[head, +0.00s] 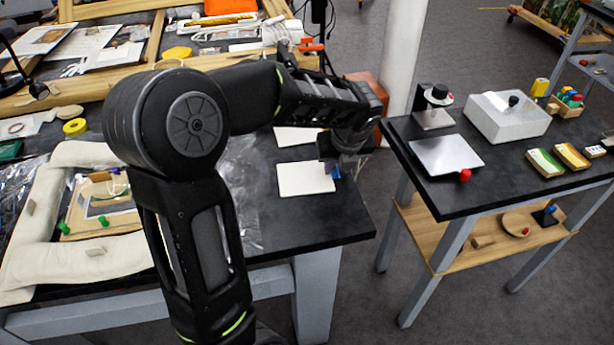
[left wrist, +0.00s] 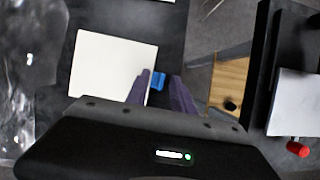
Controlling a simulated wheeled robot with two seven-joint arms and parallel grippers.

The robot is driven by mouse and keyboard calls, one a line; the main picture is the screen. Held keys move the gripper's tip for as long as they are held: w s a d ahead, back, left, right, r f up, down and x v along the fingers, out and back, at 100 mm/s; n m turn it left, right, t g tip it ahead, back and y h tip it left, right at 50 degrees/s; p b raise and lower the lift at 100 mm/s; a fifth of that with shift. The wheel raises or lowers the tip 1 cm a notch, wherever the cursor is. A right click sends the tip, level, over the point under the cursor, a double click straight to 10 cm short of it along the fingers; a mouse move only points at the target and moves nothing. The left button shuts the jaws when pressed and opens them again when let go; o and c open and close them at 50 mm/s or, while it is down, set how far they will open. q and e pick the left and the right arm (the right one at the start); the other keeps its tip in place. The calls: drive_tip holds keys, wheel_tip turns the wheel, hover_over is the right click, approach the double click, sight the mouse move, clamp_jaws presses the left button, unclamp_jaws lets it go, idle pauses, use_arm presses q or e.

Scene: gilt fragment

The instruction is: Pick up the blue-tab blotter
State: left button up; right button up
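The blue-tab blotter (head: 303,179) is a cream-white sheet lying flat near the right end of the black table. Its blue tab (head: 335,172) is at its right edge. In the left wrist view the blotter (left wrist: 108,65) lies at left, and the tab (left wrist: 158,80) shows between the tips of my left gripper (left wrist: 160,86). The two fingers are apart, with dark gaps beside the tab. In the head view my left gripper (head: 329,165) is over the tab end, partly hidden by my arm. My right gripper is in neither view.
Another white sheet (head: 295,136) lies just behind the blotter. A padded cream frame (head: 95,152) is at left. Across a gap to the right stands a second table (head: 500,176) with a metal plate (head: 446,154), a red knob and a white box (head: 507,116).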

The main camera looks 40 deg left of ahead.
use_arm(q)
drive_tip(key=shift+c, duration=0.4)
clamp_jaws()
idle(0.4)
